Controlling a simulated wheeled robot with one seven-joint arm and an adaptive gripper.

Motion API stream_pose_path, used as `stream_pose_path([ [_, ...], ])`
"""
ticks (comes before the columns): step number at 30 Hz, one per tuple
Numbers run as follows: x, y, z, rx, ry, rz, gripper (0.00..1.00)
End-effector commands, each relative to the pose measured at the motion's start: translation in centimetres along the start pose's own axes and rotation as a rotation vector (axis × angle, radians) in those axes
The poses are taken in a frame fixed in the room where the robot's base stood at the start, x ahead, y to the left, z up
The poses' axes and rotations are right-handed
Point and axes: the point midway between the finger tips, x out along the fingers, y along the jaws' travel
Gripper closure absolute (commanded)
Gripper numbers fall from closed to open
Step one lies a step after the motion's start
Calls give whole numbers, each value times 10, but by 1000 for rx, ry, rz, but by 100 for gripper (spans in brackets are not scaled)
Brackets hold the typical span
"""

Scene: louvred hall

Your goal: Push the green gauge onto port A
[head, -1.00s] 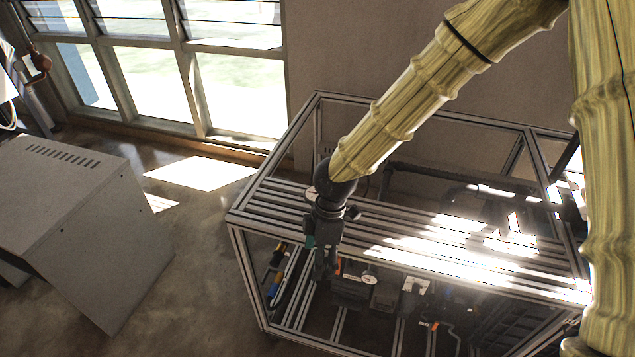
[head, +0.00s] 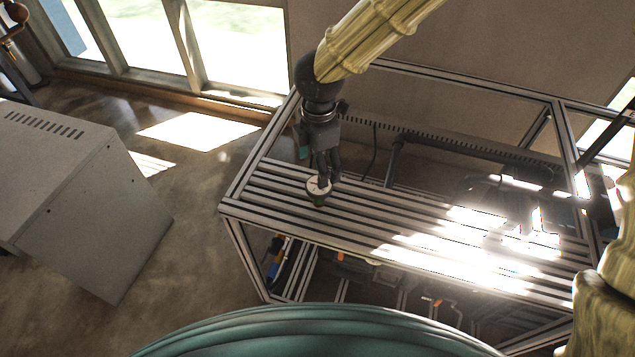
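The green gauge (head: 318,187) stands on the slatted metal top of the frame bench (head: 290,197), near its left end. Its round pale dial faces up toward me and its green body shows below. My gripper (head: 327,177) points down right at the gauge, its dark fingers just behind and beside the dial. The dial hides part of the fingertips, so I cannot tell whether they are closed on it. I cannot make out port A or any port lettering.
Bright sun glare covers the right part of the bench top (head: 500,235). Dark rails and a hanging cable run behind the slats. Tools and parts sit on the lower level. A grey vented cabinet (head: 85,200) stands at left, with open floor between.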

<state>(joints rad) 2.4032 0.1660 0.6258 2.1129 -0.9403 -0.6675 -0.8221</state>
Motion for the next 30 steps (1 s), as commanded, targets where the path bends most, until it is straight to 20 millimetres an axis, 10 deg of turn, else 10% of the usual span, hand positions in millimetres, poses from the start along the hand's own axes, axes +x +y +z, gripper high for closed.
stream_pose_path([
  [30,95,16,5,-1,9,-14,23],
])
